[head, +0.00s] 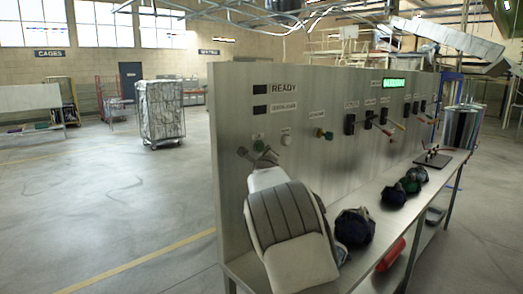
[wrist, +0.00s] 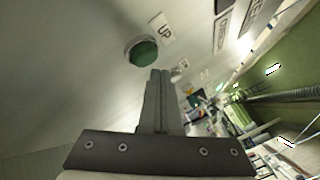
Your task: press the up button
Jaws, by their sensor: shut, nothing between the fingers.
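The up button is a round green button (wrist: 142,51) in a dark ring on the panel, with a white "UP" label (wrist: 162,29) beside it in the wrist view. In the head view the green button (head: 259,146) shows at the panel's left part, just above my arm's end. My gripper (wrist: 158,73) is shut and empty. Its fingertips appear just below and slightly right of the button in the wrist view, not over its face. I cannot tell how far they are from the panel.
A shelf below holds dark bundled bags (head: 354,227). A wrapped cage (head: 162,110) stands far back; the floor at left is open.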

